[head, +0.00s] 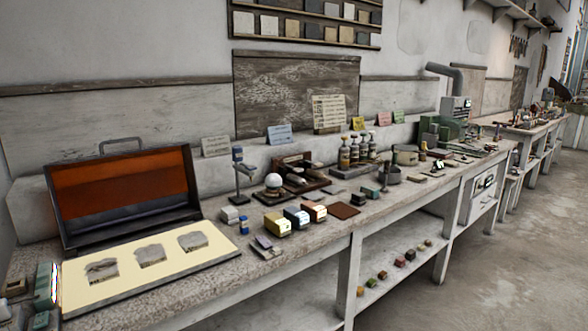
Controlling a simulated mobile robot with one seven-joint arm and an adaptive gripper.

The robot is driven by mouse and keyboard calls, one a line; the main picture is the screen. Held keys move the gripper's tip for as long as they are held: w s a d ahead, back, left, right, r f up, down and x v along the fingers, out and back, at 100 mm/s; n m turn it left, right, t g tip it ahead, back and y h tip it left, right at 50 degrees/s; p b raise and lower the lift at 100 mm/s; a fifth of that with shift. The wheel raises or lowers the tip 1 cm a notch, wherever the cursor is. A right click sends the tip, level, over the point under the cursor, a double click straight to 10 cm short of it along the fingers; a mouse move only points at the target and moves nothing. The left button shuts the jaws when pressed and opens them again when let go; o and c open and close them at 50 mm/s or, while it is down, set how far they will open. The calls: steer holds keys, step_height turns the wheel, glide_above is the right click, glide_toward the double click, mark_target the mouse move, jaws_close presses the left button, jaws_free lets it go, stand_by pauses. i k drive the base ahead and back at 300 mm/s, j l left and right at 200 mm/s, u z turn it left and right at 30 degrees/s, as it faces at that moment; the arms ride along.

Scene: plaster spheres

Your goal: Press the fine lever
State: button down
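I cannot make out a fine lever for certain; any lever on the bench is too small to tell at this distance. A green machine (433,130) stands toward the far part of the bench, with a grey box with a display (455,108) beside it. A small stand with a blue head (239,167) stands upright near a white sphere (273,181) on a dark round base. Yellow, blue and brown small boxes (278,223) sit near the bench's front edge. My gripper is not in view.
The long bench (230,285) runs from near left to far right. An open orange-lined case (120,195) stands behind a cream board (150,264) with three grey pieces. Bottles (344,153) and cards stand along the wall. Floor (500,265) at right is clear.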

mark_target(299, 170)
steer(key=i+l+u, duration=0.1)
steer(key=i+l, duration=0.45)
steer(key=l, duration=0.15)
steer(key=i+l+u, duration=0.25)
steer(key=i+l, duration=0.2)
steer(key=l, duration=0.3)
steer(key=i+l+u, duration=0.1)
steer(key=i+l, duration=0.15)
steer(key=l, duration=0.15)
steer(key=i+l, duration=0.2)
steer(key=l, duration=0.2)
steer(key=i+j, duration=0.3)
steer(key=i, duration=0.15)
steer(key=i+j, duration=0.3)
steer(key=i, duration=0.2)
steer(key=u, duration=0.05)
